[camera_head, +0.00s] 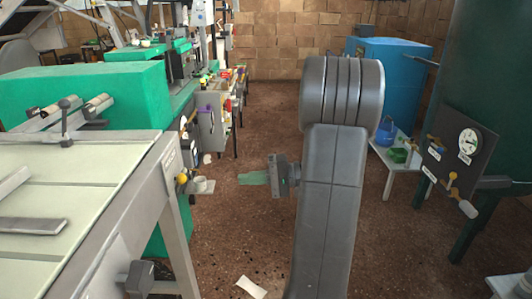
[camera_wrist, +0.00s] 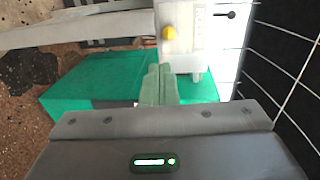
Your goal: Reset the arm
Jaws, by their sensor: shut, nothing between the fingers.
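My gripper (camera_head: 252,179) is in the middle of the head view, at the end of my grey arm. Its green fingers point left, toward the side of the machine table, and are apart from it. The fingers are together with nothing between them. In the wrist view my gripper (camera_wrist: 158,84) shows as pale green fingers in front of a green block. My upright arm hides part of the floor and the back wall in the head view.
A machine table (camera_head: 92,176) with a pale top stands at the left, a yellow knob (camera_head: 182,178) on its end. At the right are a gauge panel (camera_head: 458,150), a blue cabinet (camera_head: 388,85) and a low white table (camera_head: 396,172). White paper (camera_head: 251,287) lies on the brown floor.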

